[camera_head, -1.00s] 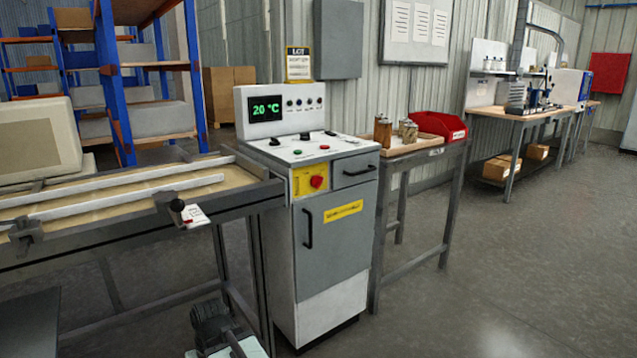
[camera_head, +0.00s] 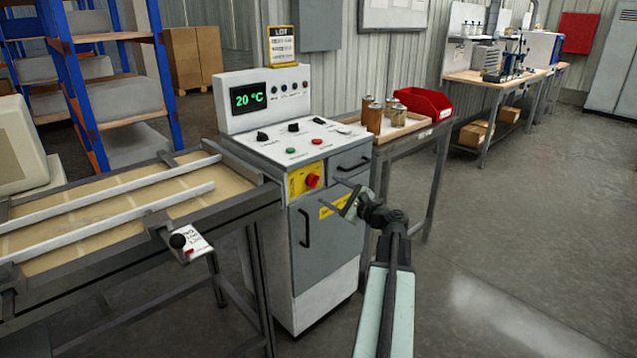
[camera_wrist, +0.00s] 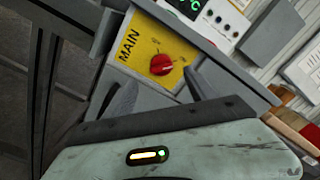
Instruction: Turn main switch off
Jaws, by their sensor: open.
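The main switch (camera_head: 313,181) is a red rotary knob on a yellow plate (camera_head: 295,184) on the front of the grey control cabinet (camera_head: 325,245). In the wrist view the red knob (camera_wrist: 162,64) sits on the yellow plate (camera_wrist: 143,47) marked MAIN, ahead of the jaws. My gripper (camera_head: 347,195) is open and empty, in front of the cabinet, a little right of and below the knob in the head view. In the wrist view its two fingers (camera_wrist: 160,90) are spread, with the knob showing between and beyond them. They appear apart from the knob.
A side table with brown jars (camera_head: 374,117) and a red bin (camera_head: 423,103) stands to the right. The floor in front and right is clear.

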